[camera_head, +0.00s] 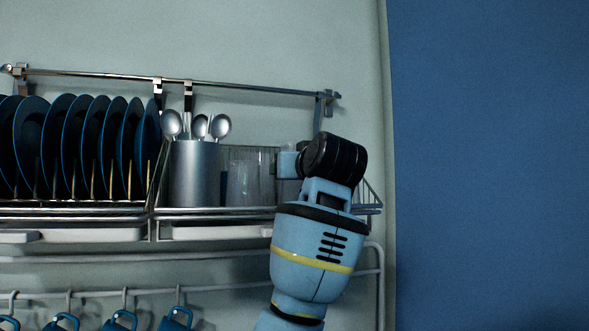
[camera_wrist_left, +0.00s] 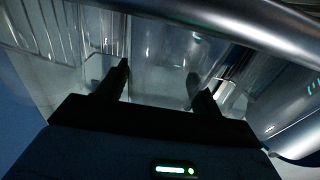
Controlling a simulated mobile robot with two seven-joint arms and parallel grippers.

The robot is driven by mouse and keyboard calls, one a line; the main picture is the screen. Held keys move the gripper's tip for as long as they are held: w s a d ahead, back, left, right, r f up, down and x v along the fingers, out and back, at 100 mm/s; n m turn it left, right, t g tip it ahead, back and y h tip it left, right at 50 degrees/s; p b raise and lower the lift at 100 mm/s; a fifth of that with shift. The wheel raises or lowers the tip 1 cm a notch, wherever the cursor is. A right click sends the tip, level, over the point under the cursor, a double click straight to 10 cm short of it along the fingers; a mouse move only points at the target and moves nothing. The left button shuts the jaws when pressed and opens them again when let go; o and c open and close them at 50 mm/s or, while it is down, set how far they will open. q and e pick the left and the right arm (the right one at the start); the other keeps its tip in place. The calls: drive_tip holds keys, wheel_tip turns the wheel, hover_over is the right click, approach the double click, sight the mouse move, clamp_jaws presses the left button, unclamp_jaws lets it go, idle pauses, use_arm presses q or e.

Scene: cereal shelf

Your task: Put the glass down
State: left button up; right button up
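A clear glass (camera_head: 241,184) stands on the wire rack, right of the metal cutlery holder. My left arm rises from below at the right end of the rack. Its gripper points away and its fingers are hidden behind the wrist in the head view. In the left wrist view, the two dark fingers of my left gripper (camera_wrist_left: 158,82) are apart. A clear glass surface (camera_wrist_left: 162,65) shows between them. I cannot tell whether the fingers press on it or only stand around it. My right gripper is not in view.
A metal cutlery holder (camera_head: 194,173) with several spoons stands left of the glass. Several blue plates (camera_head: 75,145) stand in the rack (camera_head: 110,210) farther left. Blue mugs (camera_head: 120,319) hang below. A rail (camera_head: 240,88) runs above. The blue wall (camera_head: 490,160) at the right is clear.

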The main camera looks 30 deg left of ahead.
use_arm(q)
drive_tip(key=shift+o, duration=0.9)
drive_tip(key=shift+r, duration=0.15)
drive_tip(key=v, duration=1.2)
